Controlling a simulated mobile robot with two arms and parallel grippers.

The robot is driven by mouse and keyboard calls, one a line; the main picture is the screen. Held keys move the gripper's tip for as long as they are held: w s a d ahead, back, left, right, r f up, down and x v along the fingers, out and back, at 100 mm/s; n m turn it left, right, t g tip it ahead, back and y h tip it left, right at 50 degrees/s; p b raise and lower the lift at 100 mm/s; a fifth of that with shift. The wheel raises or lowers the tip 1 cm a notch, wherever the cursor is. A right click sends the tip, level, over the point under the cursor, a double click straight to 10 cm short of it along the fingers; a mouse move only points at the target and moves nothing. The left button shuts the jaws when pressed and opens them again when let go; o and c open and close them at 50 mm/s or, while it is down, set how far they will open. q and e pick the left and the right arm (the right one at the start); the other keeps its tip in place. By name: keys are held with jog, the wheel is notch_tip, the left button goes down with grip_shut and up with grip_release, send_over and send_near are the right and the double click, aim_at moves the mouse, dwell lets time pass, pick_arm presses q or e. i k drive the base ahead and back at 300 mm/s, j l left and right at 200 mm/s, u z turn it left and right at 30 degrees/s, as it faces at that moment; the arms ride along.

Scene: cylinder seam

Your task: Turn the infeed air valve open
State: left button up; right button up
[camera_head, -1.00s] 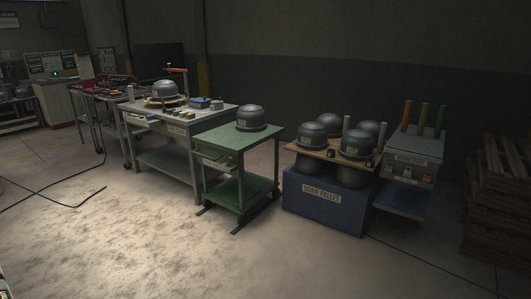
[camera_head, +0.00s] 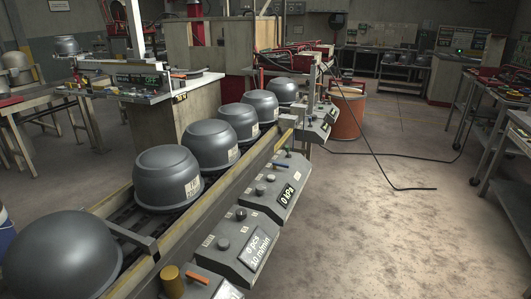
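A sloped grey control box (camera_head: 274,188) on the near side of the infeed conveyor has a display reading "0 kPa". A nearer box (camera_head: 238,243) reads "0 pcs" and "10 m/min" and has two knobs. At the bottom edge is an orange lever (camera_head: 197,277) beside a brass-coloured cylinder (camera_head: 170,278). I cannot read a label that tells which is the infeed air valve. Neither of my grippers shows in the head view.
Several dark grey domed shells (camera_head: 167,178) stand in a row on the conveyor, with a metal bar (camera_head: 130,236) across it. Farther boxes (camera_head: 317,122) continue along the rail. An orange drum (camera_head: 347,115) and a black cable (camera_head: 385,165) are beyond.

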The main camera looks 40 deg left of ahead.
aim_at(274, 164)
jog(key=i+j+u, duration=0.1)
jog(key=i+u, duration=0.3)
jog(key=i+l+u, duration=0.1)
jog(key=i+u, duration=0.35)
jog(key=i, duration=0.15)
jog(key=i+l+u, duration=0.8)
jog(key=i, duration=0.15)
jog(key=i+l+u, duration=0.45)
